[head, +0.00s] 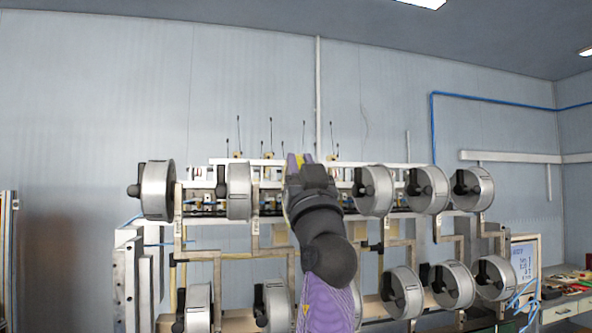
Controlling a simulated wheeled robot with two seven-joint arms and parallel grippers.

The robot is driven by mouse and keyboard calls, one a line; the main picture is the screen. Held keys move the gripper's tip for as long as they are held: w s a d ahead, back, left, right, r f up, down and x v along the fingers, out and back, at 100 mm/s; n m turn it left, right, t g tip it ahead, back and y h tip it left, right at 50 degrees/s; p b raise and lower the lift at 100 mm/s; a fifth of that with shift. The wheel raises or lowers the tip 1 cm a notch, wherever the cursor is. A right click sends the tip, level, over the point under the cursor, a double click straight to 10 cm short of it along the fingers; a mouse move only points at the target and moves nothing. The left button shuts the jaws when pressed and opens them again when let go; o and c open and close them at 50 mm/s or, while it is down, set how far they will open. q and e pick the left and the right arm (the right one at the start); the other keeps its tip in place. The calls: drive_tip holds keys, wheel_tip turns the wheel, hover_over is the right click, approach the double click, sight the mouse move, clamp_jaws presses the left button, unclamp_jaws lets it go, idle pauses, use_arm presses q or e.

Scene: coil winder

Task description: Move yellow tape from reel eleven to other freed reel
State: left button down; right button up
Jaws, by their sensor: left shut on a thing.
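My left gripper (299,160) is raised in front of the middle of the upper row of reels, with its arm coming up from below. It is shut, and a bit of yellow tape (308,158) shows at its fingertips. The gripper and wrist hide most of what lies behind them, including the reel position there. Upper-row grey reels with black hubs show at left (157,190), left of the gripper (240,191), and at right (373,190), (427,189), (473,188). I cannot read any reel numbers. My right gripper is out of view.
A lower row of reels (402,292) hangs on the same metal frame (218,270), partly cut off below. Thin upright rods (239,135) stand behind the upper row. A monitor (525,262) and a cluttered bench (565,300) are at right. The space above the rack is clear.

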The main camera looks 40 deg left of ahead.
use_arm(q)
drive_tip(key=shift+w+d+b, duration=0.6)
drive_tip(key=c, duration=0.8)
unclamp_jaws()
drive_tip(key=shift+c, duration=0.2)
drive_tip(key=b+v, duration=0.4)
drive_tip(key=v, duration=0.1)
drive_tip(key=shift+s+d, duration=0.25)
